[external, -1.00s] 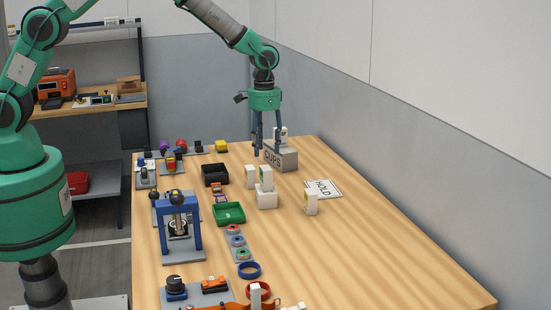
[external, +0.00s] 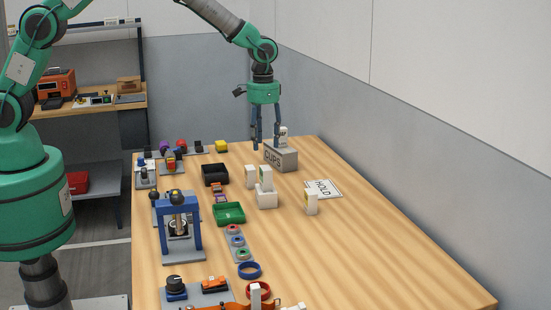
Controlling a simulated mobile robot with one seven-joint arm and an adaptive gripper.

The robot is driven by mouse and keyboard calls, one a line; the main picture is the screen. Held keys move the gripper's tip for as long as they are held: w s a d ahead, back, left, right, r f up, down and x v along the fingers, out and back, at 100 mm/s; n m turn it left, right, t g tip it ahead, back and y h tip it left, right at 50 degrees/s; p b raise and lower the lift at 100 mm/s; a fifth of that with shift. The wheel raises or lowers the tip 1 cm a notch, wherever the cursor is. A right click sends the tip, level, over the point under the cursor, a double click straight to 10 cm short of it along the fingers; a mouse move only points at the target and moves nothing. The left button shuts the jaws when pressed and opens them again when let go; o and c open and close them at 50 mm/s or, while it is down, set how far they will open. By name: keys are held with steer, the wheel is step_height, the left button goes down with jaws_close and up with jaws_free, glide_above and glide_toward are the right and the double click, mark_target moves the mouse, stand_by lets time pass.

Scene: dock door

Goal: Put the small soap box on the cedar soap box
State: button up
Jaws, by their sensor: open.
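Several small white boxes that could be the soap boxes are in view, with labels too small to read. One white box (external: 283,137) stands at or just behind the top of the grey block marked CUPS (external: 281,159); the finger's overlap hides the exact contact. A green-marked white box (external: 266,177) sits on a wider white box (external: 267,200). A plain-looking white box (external: 250,177) stands just left of it. A yellow-marked white box (external: 311,204) stands further right. My gripper (external: 266,146) is open, pointing down, near the CUPS block's left part, with nothing seen between its fingers.
A HOLD sign (external: 323,188) lies right of the boxes. A black bin (external: 214,174), a green tray (external: 229,213) and a blue press (external: 178,228) stand to the left. Rings and another white box (external: 255,296) are nearer the front. The table's right side is clear.

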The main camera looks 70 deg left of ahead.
steer(key=s+a+r+t, duration=0.1)
steer(key=s+a+r, duration=0.1)
steer(key=s+r, duration=0.95)
steer(key=s+a+r+t, duration=0.1)
steer(key=s+r+t, duration=0.1)
steer(key=s+r, duration=0.9)
steer(key=s+a+r+t, duration=0.1)
steer(key=s+r, duration=0.3)
steer(key=s, duration=0.9)
steer(key=s+a+r+m+t, duration=0.1)
steer(key=s+r, duration=0.3)
steer(key=s, duration=0.9)
steer(key=shift+s+t, duration=0.2)
steer(key=shift+t, duration=0.1)
steer(key=shift+a, duration=0.1)
step_height(320, 180, down, 8)
steer(key=b, duration=0.7)
steer(key=shift+r+b, duration=0.25)
steer(key=shift+b, duration=0.1)
